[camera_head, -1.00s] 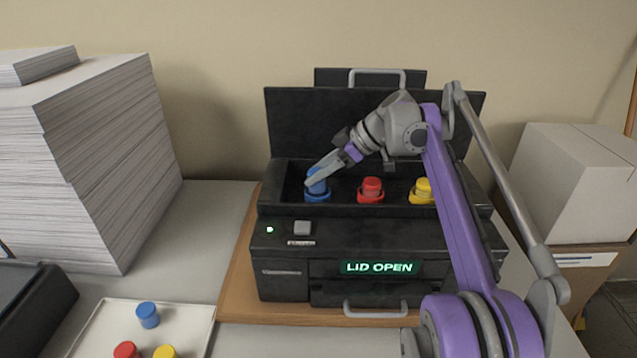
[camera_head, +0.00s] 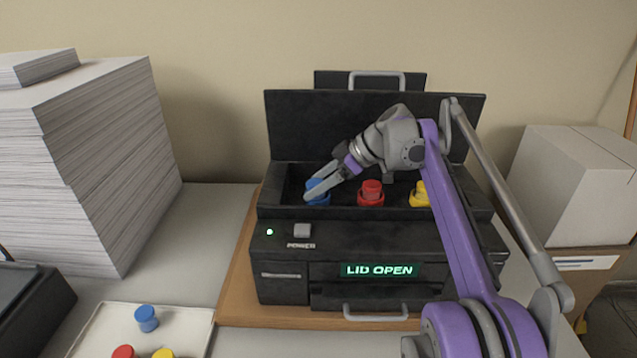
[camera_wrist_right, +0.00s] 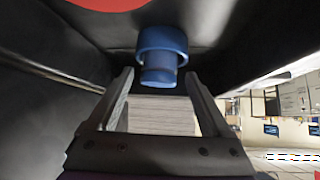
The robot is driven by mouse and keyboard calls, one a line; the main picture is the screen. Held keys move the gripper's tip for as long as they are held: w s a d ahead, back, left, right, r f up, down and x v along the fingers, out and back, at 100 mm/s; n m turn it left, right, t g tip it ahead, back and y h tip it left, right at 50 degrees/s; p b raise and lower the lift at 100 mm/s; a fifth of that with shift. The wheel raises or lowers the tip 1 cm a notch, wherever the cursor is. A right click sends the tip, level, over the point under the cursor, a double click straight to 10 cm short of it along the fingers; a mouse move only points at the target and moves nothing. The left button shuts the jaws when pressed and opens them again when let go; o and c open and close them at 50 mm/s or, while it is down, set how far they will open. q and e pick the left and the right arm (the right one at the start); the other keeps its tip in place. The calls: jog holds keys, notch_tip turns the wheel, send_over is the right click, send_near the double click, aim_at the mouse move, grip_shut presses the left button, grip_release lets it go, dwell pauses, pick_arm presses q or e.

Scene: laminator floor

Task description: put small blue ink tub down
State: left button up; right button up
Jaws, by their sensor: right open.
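The small blue ink tub (camera_head: 317,184) stands in the blue ring-shaped holder (camera_head: 318,200) at the left of the machine's open bay, partly hidden by my fingers. In the right wrist view the tub (camera_wrist_right: 158,75) sits in its blue holder (camera_wrist_right: 162,42), at the level of my fingertips with a finger to either side. My right gripper (camera_head: 312,190) is open, reaching into the bay from the right; its fingertips also show in the right wrist view (camera_wrist_right: 157,77). I cannot tell whether a finger touches the tub. My left gripper is not in view.
A red tub (camera_head: 371,190) and a yellow tub (camera_head: 420,193) stand in the bay to the right. The black machine (camera_head: 280,258) reads LID OPEN, its lid (camera_head: 300,115) raised behind. A white tray (camera_head: 90,340) with blue, red and yellow tubs lies front left.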

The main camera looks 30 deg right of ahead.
jog(key=p+v, duration=0.1)
jog(key=v, duration=1.1)
